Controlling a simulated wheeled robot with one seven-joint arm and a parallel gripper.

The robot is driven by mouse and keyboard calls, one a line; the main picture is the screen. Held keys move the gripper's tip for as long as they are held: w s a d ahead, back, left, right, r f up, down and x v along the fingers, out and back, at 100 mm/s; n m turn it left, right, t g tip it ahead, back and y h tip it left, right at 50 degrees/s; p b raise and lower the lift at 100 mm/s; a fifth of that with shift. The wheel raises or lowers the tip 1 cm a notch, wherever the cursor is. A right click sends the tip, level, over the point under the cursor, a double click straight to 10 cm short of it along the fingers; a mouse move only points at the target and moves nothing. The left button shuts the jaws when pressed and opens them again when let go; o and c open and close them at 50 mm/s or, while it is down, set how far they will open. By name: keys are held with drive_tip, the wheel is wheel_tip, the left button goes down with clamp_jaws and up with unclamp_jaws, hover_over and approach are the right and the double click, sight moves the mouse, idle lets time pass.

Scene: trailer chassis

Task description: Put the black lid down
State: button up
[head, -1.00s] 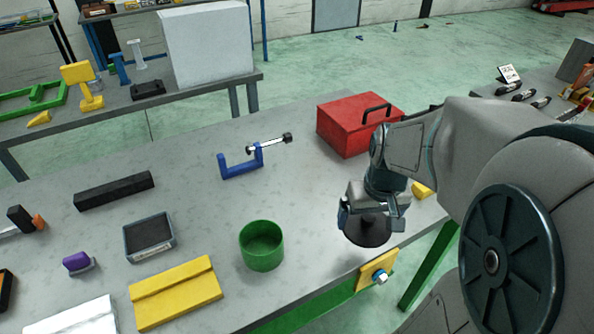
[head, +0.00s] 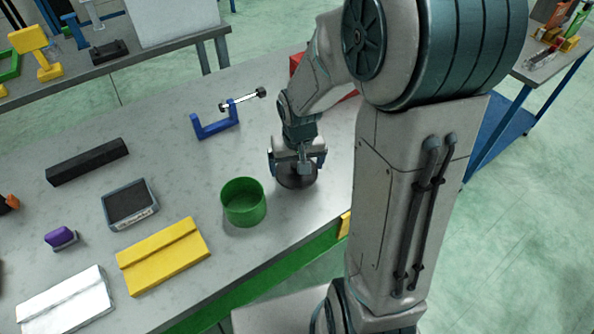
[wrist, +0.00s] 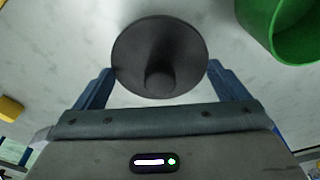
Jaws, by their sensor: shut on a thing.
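The black lid (head: 297,181) is a dark round disc with a knob. My gripper (head: 298,163) is shut on it from above, over the grey workbench, just right of the green cup. In the wrist view the lid (wrist: 160,52) shows between my two blue fingers, its knob toward the gripper. The lid is on or very close to the bench top; I cannot tell whether it touches. My gripper hides part of it in the head view.
The open green cup (head: 243,202) stands close to the left of the lid. A blue clamp (head: 215,124) lies behind, and a red box (head: 297,62) is mostly hidden by my arm. A yellow plate (head: 163,256) lies front left. The bench's front edge is near.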

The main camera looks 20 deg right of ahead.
sight(297, 175)
drive_tip(key=shift+f, duration=1.8)
drive_tip(key=shift+f, duration=0.2)
drive_tip(key=o, duration=0.6)
drive_tip(key=shift+r, duration=0.1)
drive_tip(key=shift+o, duration=0.2)
wheel_tip(297, 175, up, 11)
drive_tip(key=s, duration=0.2)
drive_tip(key=s+r+n+t, duration=0.1)
drive_tip(key=s+r, duration=0.5)
drive_tip(key=s, duration=0.6)
drive_tip(key=shift+s+r, duration=0.2)
drive_tip(key=shift+s, duration=0.05)
